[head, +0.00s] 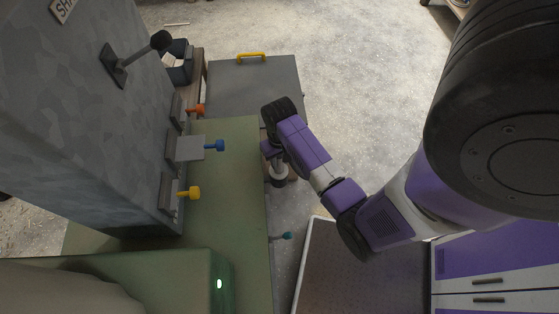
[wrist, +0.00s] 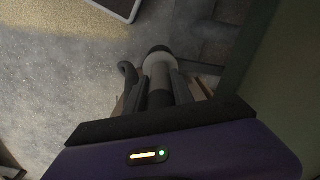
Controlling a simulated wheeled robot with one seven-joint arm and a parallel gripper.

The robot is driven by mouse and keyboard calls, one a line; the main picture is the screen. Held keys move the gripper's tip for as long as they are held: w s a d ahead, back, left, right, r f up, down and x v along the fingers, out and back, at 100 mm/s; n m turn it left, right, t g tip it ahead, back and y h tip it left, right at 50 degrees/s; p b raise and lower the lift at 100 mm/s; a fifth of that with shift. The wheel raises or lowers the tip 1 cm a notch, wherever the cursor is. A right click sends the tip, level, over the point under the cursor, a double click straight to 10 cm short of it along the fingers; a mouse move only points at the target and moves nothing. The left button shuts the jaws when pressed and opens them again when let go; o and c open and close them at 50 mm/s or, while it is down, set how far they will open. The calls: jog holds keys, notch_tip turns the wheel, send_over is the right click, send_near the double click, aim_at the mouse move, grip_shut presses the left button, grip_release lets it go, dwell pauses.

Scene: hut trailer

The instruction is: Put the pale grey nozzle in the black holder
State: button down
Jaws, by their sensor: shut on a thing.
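My gripper (head: 273,162) is beside the right edge of the green bench top. It is shut on the pale grey nozzle (head: 278,170), which shows just below the fingers. In the wrist view the nozzle (wrist: 158,63) sits between the fingers (wrist: 160,84), with a pale collar and a dark end pointing away. The fingers hide part of it. Two black cup-like pieces (head: 179,74) stand beyond the grey cabinet at the upper left. They may be the black holder, but I cannot tell for sure. My gripper is well apart from them.
Orange (head: 196,109), blue (head: 214,146) and yellow (head: 189,193) knobs stick out from the grey cabinet (head: 85,110) over the green bench (head: 232,195). A grey box lid with a yellow handle (head: 251,57) lies beyond. A teal-tipped lever (head: 286,236) juts from the bench edge.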

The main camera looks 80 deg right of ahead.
jog(key=shift+f, duration=0.4)
jog(key=c, duration=1.1)
grip_release()
